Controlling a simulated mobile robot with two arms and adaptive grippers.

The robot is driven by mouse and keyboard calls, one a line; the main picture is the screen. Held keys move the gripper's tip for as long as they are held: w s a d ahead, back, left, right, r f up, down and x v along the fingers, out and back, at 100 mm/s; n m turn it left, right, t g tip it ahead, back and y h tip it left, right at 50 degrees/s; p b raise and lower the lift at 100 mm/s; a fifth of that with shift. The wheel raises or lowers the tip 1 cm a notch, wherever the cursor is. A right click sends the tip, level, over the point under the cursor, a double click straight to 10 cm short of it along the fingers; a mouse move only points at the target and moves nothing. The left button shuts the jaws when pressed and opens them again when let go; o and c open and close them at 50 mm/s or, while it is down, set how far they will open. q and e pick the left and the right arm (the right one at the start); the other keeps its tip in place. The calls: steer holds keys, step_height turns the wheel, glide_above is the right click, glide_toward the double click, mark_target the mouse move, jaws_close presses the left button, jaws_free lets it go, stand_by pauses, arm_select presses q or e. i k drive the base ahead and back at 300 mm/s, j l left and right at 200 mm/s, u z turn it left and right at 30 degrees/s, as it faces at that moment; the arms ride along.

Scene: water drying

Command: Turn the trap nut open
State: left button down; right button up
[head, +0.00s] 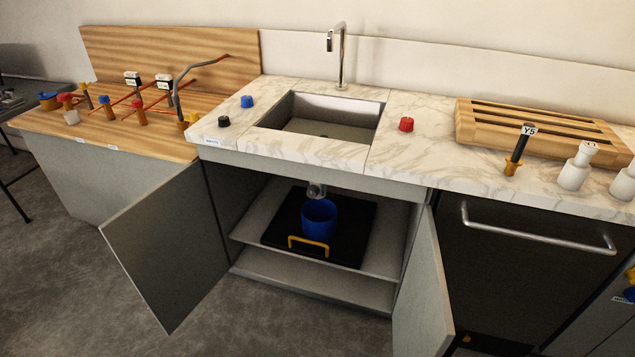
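Under the sink, a small grey metallic fitting (316,190) hangs at the top of the open cabinet. It looks like the trap, but the nut on it is too small to make out. A blue bucket (319,218) stands directly below the fitting on a black tray (345,248) with a yellow handle (308,246). I cannot tell whether the bucket's rim touches the fitting. Neither of my grippers is in view.
The left cabinet door (160,245) and right door (422,290) stand open, flanking the opening. Above are the sink (330,125), faucet (341,55) and loose black (223,121), blue (247,101) and red (406,124) knobs. A dark appliance with a bar handle (540,238) is at right.

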mark_target(312, 192)
steer(key=i+j+u, duration=0.15)
steer(key=i+j, duration=0.2)
steer(key=i+j+u, duration=0.1)
steer(key=i+j, duration=0.2)
steer(key=i, duration=0.2)
steer(key=i+j+u, duration=0.15)
steer(key=i+j, duration=0.15)
steer(key=i, duration=0.15)
